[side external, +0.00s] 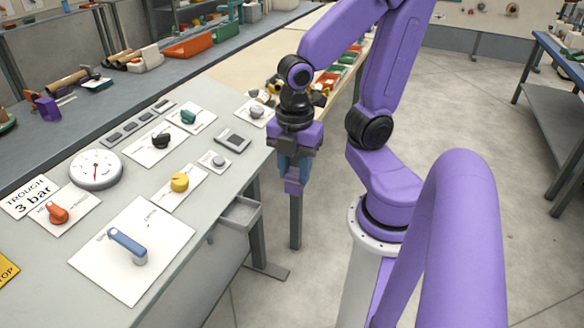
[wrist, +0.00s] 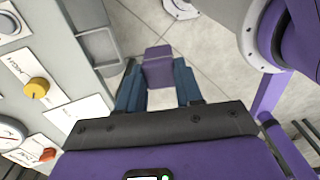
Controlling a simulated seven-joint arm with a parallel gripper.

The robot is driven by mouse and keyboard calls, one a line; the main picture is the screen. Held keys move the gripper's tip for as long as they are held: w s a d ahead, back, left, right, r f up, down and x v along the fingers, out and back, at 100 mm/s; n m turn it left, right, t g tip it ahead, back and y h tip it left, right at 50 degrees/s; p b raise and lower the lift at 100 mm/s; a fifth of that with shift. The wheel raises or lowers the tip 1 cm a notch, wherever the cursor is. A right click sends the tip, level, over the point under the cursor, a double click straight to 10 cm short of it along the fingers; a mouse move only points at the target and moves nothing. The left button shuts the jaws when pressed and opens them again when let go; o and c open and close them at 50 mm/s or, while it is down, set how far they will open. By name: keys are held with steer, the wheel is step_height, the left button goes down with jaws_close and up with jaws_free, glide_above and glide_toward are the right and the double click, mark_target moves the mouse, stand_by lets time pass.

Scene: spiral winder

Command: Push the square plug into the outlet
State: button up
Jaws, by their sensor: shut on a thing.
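My gripper (side external: 292,168) has blue fingers and hangs in the air just off the right edge of the grey panel table. In the wrist view my gripper (wrist: 158,82) is shut on a purple square-faced block, which appears to be the square plug (wrist: 158,66). The plug (side external: 293,184) also shows at the fingertips in the side view, apart from the table. A grey square fitting with a darker face (side external: 233,139) sits on the panel to the left of my gripper. I cannot tell whether it is the outlet, and no other outlet is clear.
The panel holds a blue lever (side external: 127,244), a round gauge (side external: 96,170), a yellow knob (side external: 179,183) and other knobs. An open grey tray (side external: 240,212) juts from its right edge. A wooden bench with bins stands behind. Open floor lies below my gripper.

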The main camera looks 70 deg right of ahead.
steer(key=shift+w+m, duration=0.4)
steer(key=shift+w, duration=0.15)
steer(key=w+d+m+t+y, duration=0.1)
steer(key=w+d+m, duration=0.1)
steer(key=w+m, duration=0.3)
steer(key=w+d+m, duration=0.3)
steer(key=w, duration=0.5)
steer(key=w+d+m+t, duration=0.1)
steer(key=w+d+m, duration=0.3)
steer(key=d, duration=0.3)
steer(key=w+d+m+t+h, duration=0.1)
steer(key=w+d+m, duration=0.4)
steer(key=d, duration=0.2)
steer(key=shift+d+r+t, duration=0.2)
steer(key=shift+d+t, duration=0.1)
steer(key=shift+d, duration=0.05)
steer(key=shift+f, duration=0.1)
steer(key=shift+x, duration=2.75)
